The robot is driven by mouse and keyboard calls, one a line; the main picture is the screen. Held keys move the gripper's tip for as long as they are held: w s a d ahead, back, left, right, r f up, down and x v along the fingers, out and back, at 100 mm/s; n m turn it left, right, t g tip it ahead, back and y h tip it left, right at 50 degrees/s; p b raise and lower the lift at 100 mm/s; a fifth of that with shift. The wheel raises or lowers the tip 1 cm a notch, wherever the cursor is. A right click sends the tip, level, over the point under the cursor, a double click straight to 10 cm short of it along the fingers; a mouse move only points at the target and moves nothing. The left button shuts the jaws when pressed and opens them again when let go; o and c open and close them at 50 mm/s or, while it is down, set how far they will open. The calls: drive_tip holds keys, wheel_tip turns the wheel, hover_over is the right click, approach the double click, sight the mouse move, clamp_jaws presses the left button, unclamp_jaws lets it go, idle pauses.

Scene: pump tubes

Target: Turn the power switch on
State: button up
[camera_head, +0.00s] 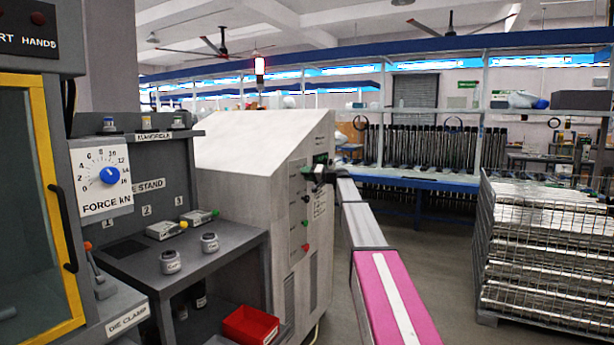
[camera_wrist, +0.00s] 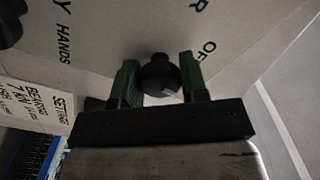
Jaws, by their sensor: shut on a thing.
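The power switch is a round black knob (camera_wrist: 158,73) on the pale front panel of the white cabinet, seen in the wrist view. Part of a label reading "OF" is printed beside it. My gripper (camera_head: 322,172) reaches the upper part of that panel in the head view, where it hides the switch. In the wrist view its two green fingers stand on either side of the knob and are shut on it.
The white cabinet (camera_head: 255,150) also carries another black knob (camera_head: 306,198), a green button (camera_head: 305,222) and a red button (camera_head: 305,246). A grey bench (camera_head: 165,265) stands left of it, with a red bin (camera_head: 250,325) below. A wire cage (camera_head: 545,250) stands at right; open floor lies between.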

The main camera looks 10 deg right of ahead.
drive_tip(key=m, duration=0.3)
drive_tip(key=shift+m, duration=2.3)
drive_tip(key=o, duration=0.9)
drive_tip(key=shift+o, duration=0.2)
drive_tip(key=v, duration=1.1)
